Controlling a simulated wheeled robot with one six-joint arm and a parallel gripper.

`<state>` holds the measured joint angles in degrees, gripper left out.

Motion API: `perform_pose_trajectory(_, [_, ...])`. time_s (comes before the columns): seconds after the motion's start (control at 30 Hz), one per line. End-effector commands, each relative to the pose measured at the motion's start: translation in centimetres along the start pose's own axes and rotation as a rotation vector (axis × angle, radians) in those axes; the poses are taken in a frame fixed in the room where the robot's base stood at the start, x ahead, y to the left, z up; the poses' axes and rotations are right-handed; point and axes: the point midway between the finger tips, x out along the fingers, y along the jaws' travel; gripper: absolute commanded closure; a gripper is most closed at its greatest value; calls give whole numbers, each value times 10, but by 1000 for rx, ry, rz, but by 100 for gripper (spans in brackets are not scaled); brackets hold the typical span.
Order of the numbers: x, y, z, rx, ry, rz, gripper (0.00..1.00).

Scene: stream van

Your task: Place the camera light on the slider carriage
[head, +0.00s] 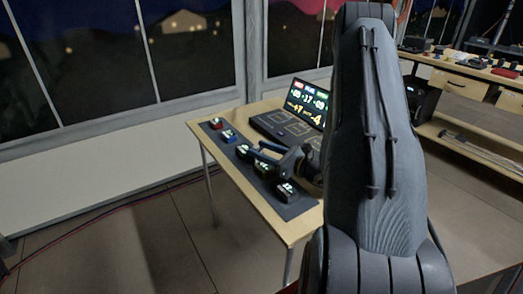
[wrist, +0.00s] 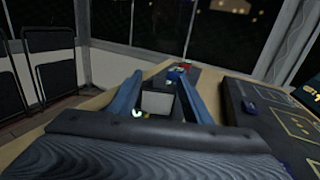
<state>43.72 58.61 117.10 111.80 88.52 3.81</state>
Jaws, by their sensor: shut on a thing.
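My gripper (head: 262,155), with blue fingers, is low over the dark mat on the near table. In the wrist view its two fingers (wrist: 160,98) stand on either side of a small dark box with a pale grey face (wrist: 157,102), and they are shut on it. I cannot tell for sure that this box is the camera light, or whether it still touches the mat. Other small dark boxes with lit marks stand beside the gripper, one nearer the front (head: 287,190). I cannot make out the slider carriage in either view.
The mat (head: 220,147) also bears a red item (head: 215,122) and a blue item (head: 229,136) at its far end. A laptop-like console with a lit screen (head: 307,103) stands behind. A cluttered workbench (head: 465,70) is at the far right. Floor left of the table is open.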

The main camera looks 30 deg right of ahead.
Motion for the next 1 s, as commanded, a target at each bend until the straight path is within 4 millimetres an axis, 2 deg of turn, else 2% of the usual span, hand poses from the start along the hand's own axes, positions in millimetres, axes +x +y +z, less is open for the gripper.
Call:
perform_pose_trajectory(0.07, [0, 0, -3, 0, 0, 0, 80])
perform_pose_trajectory(0.1, [0, 0, -3, 1, 0, 0, 48])
perform_pose_trajectory(0.17, [0, 0, -2, 1, 0, 0, 38])
perform_pose_trajectory(0.2, [0, 0, -2, 1, 0, 0, 36])
perform_pose_trajectory(0.57, [0, 0, 2, 0, 0, 0, 36])
perform_pose_trajectory(0.73, [-25, -1, 0, 1, 1, -5, 36])
perform_pose_trajectory(1.0, [-81, -2, 0, 1, 1, -6, 36])
